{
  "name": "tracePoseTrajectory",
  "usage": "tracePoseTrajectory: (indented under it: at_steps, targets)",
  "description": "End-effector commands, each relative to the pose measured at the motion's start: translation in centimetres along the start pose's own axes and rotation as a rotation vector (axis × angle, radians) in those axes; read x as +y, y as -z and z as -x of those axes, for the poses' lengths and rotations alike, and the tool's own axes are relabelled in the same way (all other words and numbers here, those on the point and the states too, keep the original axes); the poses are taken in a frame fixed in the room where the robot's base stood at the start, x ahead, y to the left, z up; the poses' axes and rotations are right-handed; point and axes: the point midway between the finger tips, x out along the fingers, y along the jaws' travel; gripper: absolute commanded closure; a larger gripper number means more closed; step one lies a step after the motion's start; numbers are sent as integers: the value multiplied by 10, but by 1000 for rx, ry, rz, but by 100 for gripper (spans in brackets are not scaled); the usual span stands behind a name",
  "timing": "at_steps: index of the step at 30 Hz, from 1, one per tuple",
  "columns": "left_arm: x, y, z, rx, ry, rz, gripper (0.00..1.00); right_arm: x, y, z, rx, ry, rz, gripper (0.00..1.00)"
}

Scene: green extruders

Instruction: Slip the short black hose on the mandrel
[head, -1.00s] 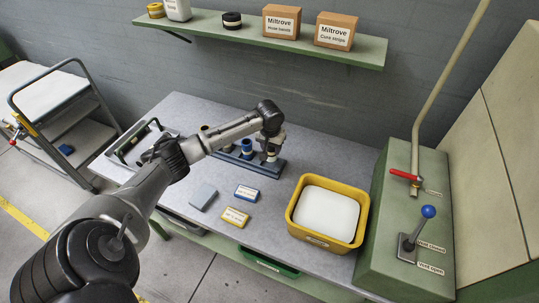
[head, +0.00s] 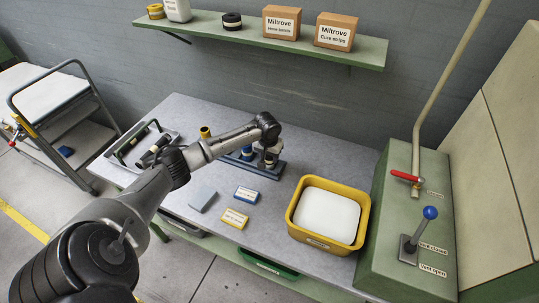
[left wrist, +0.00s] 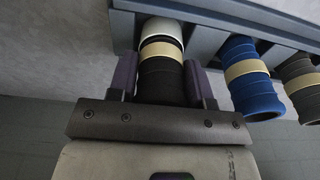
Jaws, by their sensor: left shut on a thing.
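My left gripper (left wrist: 165,80) is shut on a black hose (left wrist: 160,82) with a cream band, one finger on each side of it. In the head view the left gripper (head: 268,158) points down over the blue-grey rack (head: 275,172). In the left wrist view a white mandrel (left wrist: 163,30) shows at the rack bar (left wrist: 205,42), in line with the hose and directly beyond its banded end. The hose's end meets or overlaps the mandrel; I cannot tell how far. My right gripper is out of view.
A blue hose (left wrist: 248,80) and another dark hose (left wrist: 302,85) stand close beside on the rack. A grey tray (head: 124,158) lies at the left. Small boxes (head: 234,219) and a yellow bin (head: 330,242) are in front. A green cabinet with a blue-knobbed lever (head: 430,212) stands right.

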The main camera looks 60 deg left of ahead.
Motion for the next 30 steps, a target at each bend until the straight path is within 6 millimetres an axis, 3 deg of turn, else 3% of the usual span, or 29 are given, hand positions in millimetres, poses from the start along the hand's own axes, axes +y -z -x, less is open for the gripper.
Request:
tracePoseTrajectory:
  at_steps: [9, 18, 30]
  targets:
    - [0, 0, -1, 0, 0, 0, 29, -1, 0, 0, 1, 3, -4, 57]
    - [0, 0, 2, 1, 1, 0, 29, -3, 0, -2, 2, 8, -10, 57]
    - [0, 1, 70, 3, 0, -2, 29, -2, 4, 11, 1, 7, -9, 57]
